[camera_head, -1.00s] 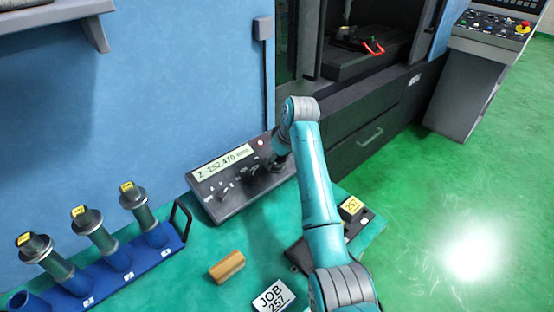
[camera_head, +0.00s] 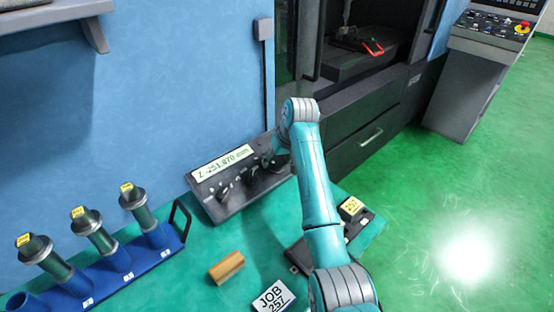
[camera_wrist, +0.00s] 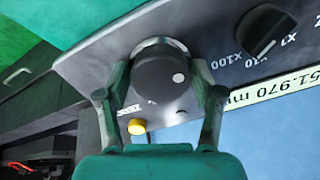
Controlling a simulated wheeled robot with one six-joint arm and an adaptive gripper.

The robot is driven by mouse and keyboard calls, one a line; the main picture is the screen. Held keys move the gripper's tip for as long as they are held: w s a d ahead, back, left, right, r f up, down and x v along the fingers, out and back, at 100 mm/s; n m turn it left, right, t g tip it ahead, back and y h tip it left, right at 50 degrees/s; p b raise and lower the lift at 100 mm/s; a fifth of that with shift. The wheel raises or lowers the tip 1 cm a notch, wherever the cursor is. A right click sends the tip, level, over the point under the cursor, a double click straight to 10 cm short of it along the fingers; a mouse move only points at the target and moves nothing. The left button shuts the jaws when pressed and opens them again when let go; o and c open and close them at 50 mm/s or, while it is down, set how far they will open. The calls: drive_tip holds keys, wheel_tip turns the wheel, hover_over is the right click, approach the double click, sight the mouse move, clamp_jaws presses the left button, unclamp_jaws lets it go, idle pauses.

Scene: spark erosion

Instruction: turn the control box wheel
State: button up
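The control box (camera_head: 232,200) is a dark sloped panel against the blue wall, with a lit display (camera_head: 222,162) reading Z -251.970 mm. The display is partly in the wrist view (camera_wrist: 270,92). The wheel (camera_wrist: 162,82) is a dark round knob with a white dot near its rim. My gripper (camera_wrist: 160,85) has one finger on each side of the wheel, close against it, and looks shut on it. In the head view my arm hides the wheel and most of my gripper (camera_head: 277,160).
A selector knob (camera_wrist: 264,30) is beside the wheel, and a yellow button (camera_wrist: 137,127) is near my left finger. A blue rack (camera_head: 120,272) with several tool holders, a wooden block (camera_head: 227,267) and a JOB 257 card (camera_head: 272,297) are on the green table.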

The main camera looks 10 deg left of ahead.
drive_tip(key=shift+o, duration=0.4)
drive_tip(key=shift+r, duration=0.1)
drive_tip(key=shift+r, duration=0.15)
drive_tip(key=v, duration=1.1)
drive_tip(key=shift+d+r, duration=0.15)
drive_tip(key=shift+r, duration=0.1)
drive_tip(key=shift+s, duration=0.15)
